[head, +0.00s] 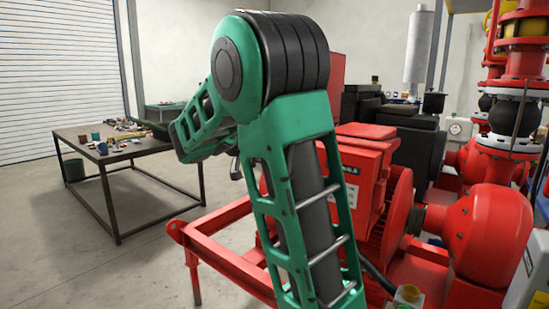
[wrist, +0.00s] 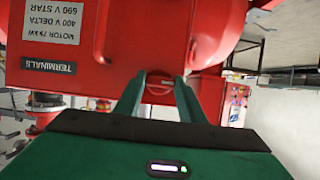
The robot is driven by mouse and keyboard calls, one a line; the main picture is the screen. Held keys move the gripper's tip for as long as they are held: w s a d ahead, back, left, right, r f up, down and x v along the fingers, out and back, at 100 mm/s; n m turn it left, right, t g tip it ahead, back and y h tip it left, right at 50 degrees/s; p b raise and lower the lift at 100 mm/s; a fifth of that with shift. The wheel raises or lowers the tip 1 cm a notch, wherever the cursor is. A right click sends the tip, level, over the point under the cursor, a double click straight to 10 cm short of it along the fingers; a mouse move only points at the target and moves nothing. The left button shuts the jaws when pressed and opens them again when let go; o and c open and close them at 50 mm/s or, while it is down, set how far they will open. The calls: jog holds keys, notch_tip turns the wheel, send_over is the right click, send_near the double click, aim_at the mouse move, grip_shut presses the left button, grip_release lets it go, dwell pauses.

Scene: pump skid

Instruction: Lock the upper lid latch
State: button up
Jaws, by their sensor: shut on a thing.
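The red terminal box (wrist: 85,85) fills the upper left of the wrist view, with its labels upside down. The two fingers of my gripper (wrist: 160,76) reach to its face. A small round red latch (wrist: 160,88) with a bar across it sits between the fingers. My gripper is shut on this latch; the contact itself is partly hidden by the fingers. In the head view the red box (head: 365,165) shows beside my green arm, which hides my gripper and the latch.
A red frame (head: 225,255) runs low in front of the skid. Red pump casings and pipes (head: 490,225) stand at the right. A dark workbench (head: 110,155) with loose parts stands at the left. The floor between bench and frame is clear.

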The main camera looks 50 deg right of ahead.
jog(key=shift+w+a+f, duration=0.1)
jog(key=shift+w+a, duration=0.1)
jog(key=shift+w, duration=0.1)
jog(key=o, duration=1)
jog(key=shift+o, duration=0.2)
jog(key=shift+s+d, duration=0.1)
jog(key=w+v, duration=0.1)
jog(key=v, duration=0.9)
jog(key=shift+s+a, duration=0.35)
jog(key=shift+s, duration=0.1)
